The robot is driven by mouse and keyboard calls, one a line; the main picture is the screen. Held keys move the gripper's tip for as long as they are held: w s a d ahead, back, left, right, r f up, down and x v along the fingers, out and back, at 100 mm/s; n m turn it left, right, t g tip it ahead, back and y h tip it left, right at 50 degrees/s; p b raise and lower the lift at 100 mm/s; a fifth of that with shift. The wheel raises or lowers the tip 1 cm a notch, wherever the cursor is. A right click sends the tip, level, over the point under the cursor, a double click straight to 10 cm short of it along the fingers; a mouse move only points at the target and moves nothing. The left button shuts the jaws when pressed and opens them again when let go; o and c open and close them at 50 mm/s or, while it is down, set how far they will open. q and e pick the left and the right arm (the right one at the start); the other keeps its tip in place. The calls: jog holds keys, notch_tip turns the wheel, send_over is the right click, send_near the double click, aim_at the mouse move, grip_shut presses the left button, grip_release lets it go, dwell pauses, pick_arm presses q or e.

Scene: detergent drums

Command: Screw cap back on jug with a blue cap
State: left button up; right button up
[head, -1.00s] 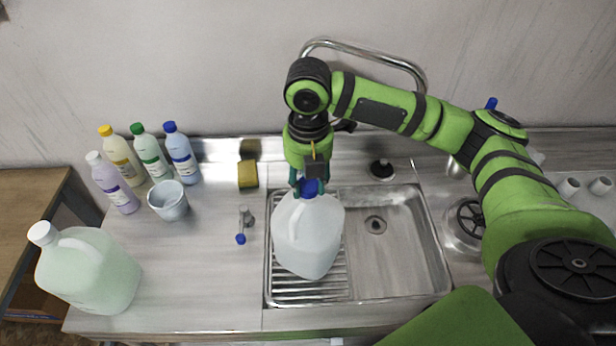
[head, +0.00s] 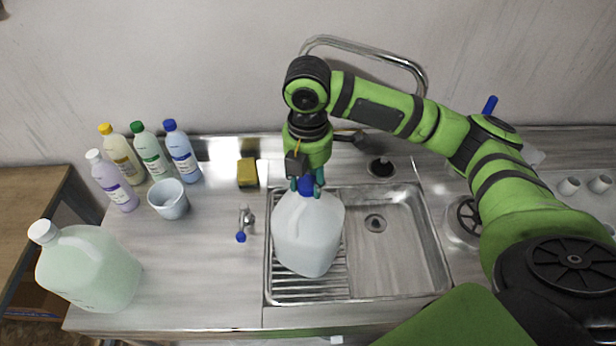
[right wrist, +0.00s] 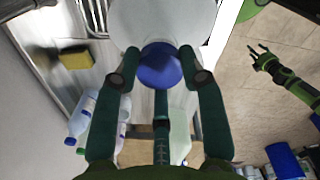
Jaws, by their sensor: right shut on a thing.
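A translucent white jug (head: 307,235) stands upright on the ribbed left part of the sink (head: 400,270). Its blue cap (head: 306,186) is at the neck and also shows in the right wrist view (right wrist: 160,66). My right gripper (head: 307,184) points down from above, shut on the cap with its fingers around the sides. Whether the cap's thread is engaged is hidden. My left gripper (right wrist: 262,57) shows only in the right wrist view, at the right, empty and with its fingers apart, away from the jug.
A large pale green jug with a white cap (head: 90,268) stands at the front left. Several bottles (head: 183,155) and a small bucket (head: 168,199) stand behind it. A yellow sponge (head: 247,173) and a small tap (head: 244,222) are left of the sink. The right basin is empty.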

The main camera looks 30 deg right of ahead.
jog(key=shift+s+f, duration=0.1)
jog(key=shift+f, duration=0.1)
jog(key=m, duration=0.5)
jog(key=shift+m, duration=0.4)
jog(key=o, duration=0.5)
jog(key=shift+r, duration=0.25)
jog(key=n, duration=0.4)
jog(key=shift+n, duration=0.9)
